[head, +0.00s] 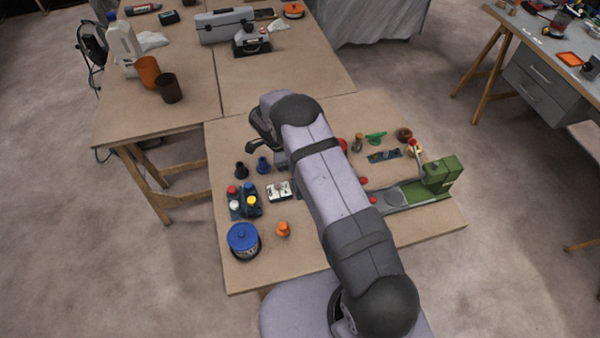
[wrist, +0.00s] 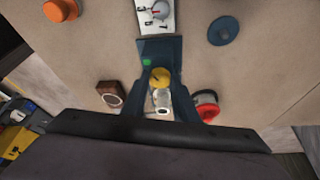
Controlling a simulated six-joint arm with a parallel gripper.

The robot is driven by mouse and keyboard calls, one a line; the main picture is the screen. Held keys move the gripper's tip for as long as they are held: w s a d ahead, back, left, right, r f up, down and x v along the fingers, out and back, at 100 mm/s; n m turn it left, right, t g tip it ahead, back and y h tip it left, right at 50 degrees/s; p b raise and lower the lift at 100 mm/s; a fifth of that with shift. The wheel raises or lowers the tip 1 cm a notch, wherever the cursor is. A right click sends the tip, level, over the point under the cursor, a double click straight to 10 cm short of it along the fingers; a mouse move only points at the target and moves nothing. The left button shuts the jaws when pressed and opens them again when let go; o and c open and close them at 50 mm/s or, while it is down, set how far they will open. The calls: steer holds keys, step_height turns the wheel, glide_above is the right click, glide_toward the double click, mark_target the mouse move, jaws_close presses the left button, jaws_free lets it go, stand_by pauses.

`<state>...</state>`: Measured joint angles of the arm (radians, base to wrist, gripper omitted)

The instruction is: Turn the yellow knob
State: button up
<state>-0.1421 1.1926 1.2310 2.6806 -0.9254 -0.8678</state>
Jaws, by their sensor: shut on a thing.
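The yellow knob (wrist: 160,77) shows in the wrist view, at the lower end of a dark panel (wrist: 160,51) that has a green button on its left. My gripper (wrist: 161,84) is at the knob, with its dark fingers on either side of it, shut on it. A pale cylindrical piece (wrist: 162,100) shows between the fingers, just below the knob. In the head view my arm crosses the bench, and I cannot make out the yellow knob or the fingertips there.
In the wrist view, a white dial panel (wrist: 156,14) lies above. A red round part (wrist: 206,105) is at right, a wooden block (wrist: 110,93) at left. On the bench stand a blue-lidded tin (head: 243,240), an orange knob (head: 283,230) and a green machine (head: 440,174).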

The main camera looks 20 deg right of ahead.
steer(key=shift+w, duration=0.1)
stand_by(0.3)
steer(key=o, duration=1)
steer(key=shift+b+v, duration=1.8)
steer(key=shift+v, duration=1.9)
steer(key=shift+d, duration=0.1)
